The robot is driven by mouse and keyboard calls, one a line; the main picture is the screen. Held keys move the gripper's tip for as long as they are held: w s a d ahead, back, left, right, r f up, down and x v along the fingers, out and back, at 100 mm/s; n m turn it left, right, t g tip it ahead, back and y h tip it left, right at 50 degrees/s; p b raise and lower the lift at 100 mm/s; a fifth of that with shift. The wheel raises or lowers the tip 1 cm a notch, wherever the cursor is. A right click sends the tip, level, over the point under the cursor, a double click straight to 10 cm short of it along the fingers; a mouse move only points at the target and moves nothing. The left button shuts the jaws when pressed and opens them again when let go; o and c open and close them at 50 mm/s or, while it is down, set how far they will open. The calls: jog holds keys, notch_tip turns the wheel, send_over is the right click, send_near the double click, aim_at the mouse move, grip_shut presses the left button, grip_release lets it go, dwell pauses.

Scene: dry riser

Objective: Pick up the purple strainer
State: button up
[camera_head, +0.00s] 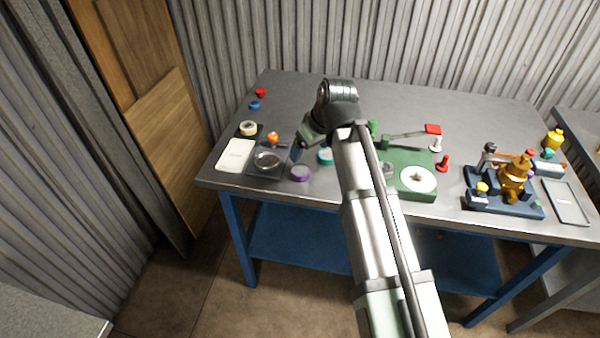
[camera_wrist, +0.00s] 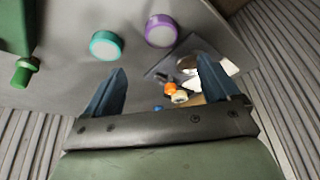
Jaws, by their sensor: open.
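The purple strainer (camera_head: 300,173) is a short round piece lying on the grey table near its front edge, just right of a dark tray.
A teal round piece (camera_wrist: 106,45) lies close beside the strainer. A dark tray (camera_head: 258,173) holds a clear round dish. A white card (camera_head: 235,154), an orange piece (camera_head: 272,137) and a tape-like ring (camera_head: 248,128) are nearby. A green fixture (camera_head: 415,160) stands to the right.

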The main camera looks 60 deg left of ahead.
send_over(300, 169)
jog(key=d, duration=0.2)
jog(key=f, duration=0.5)
jog(key=shift+w, duration=0.25)
jog(key=shift+s+d+x, duration=0.1)
jog(key=shift+x, duration=1.25)
jog(key=shift+s+d+x, duration=0.1)
jog(key=shift+d+x, duration=0.05)
jog(key=shift+x, duration=1.15)
jog(key=shift+f, duration=0.1)
jog(key=c, duration=1.2)
